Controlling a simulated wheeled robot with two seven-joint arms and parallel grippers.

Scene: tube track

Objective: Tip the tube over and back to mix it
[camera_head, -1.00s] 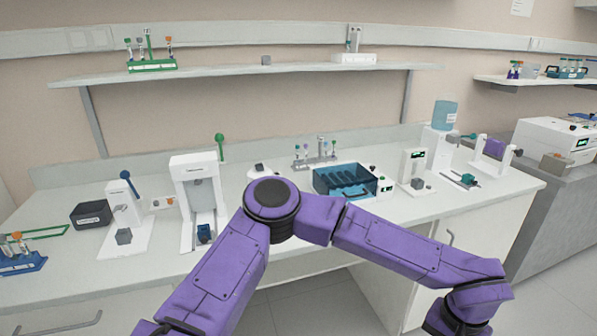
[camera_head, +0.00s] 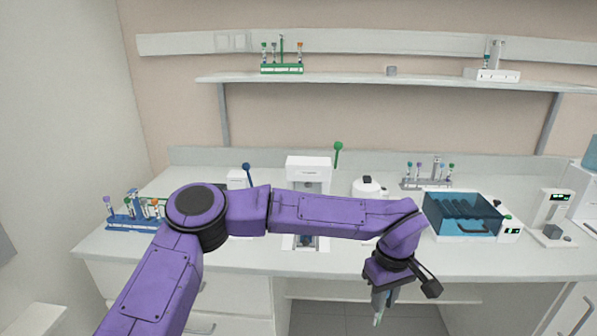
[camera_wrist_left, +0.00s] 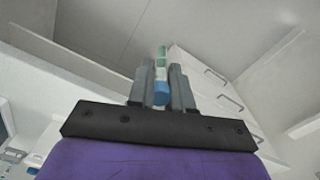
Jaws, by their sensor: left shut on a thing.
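My left gripper (camera_head: 382,298) hangs at the end of the purple arm, in front of the bench edge, with its fingers pointing down. It is shut on a slim tube (camera_head: 378,319), whose pale green end shows below the fingers. In the left wrist view the tube (camera_wrist_left: 161,72) lies between the two grey fingers, with a blue cap (camera_wrist_left: 161,94) on the side toward my palm and a green and whitish part beyond. The fingers hide part of the tube. My right gripper is in neither current view.
A blue rack (camera_head: 125,222) with tubes stands at the bench's left. A white device (camera_head: 308,170), a teal lidded box (camera_head: 462,214) and a grey rack (camera_head: 425,184) stand on the bench (camera_head: 290,262). A green rack (camera_head: 282,69) is on the shelf. Space before the bench is clear.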

